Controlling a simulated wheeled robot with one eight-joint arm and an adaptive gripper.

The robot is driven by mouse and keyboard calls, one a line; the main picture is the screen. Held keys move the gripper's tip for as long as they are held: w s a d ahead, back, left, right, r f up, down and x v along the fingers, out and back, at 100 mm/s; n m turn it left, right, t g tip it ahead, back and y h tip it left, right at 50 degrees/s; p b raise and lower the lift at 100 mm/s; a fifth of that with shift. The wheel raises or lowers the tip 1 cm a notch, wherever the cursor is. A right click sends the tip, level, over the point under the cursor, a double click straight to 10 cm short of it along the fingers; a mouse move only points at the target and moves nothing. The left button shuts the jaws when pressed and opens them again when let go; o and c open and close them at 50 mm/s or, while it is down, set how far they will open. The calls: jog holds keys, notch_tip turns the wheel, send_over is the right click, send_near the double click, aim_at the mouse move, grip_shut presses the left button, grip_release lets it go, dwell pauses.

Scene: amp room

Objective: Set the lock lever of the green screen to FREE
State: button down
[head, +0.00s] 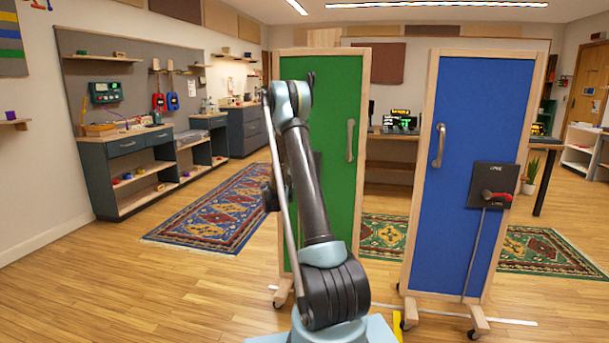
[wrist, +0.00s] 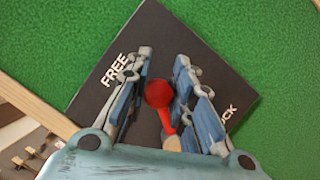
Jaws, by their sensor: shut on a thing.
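The green screen (head: 338,90) stands upright in its wooden frame in the head view, partly behind my arm. In the wrist view its green face (wrist: 255,40) fills the background. A dark lock plate (wrist: 152,25) on it bears FREE at upper left and a partly covered LOCK at lower right. The red lock lever (wrist: 158,93) has its round part between the fingers, and a narrower part runs down the picture. It lies between the two labels; I cannot tell its exact setting. My gripper (wrist: 163,75) is shut on the lever. In the head view my arm hides the lever.
A blue screen (head: 468,120) with its own dark plate (head: 487,178) and red lever stands to the right, a narrow gap away. Both screens have casters. Rugs (head: 220,208) lie on the wooden floor. A workbench (head: 140,165) stands left. Floor at front left is clear.

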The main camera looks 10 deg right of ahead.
jog(key=shift+a+n, duration=0.1)
jog(key=shift+n, duration=0.2)
jog(key=shift+r, duration=0.1)
dwell(0.9)
jog(key=c, duration=1.4)
grip_release()
jog(key=s+v, duration=0.1)
jog(key=v, duration=1.9)
jog(key=shift+d+r, duration=0.2)
jog(key=shift+r, duration=0.2)
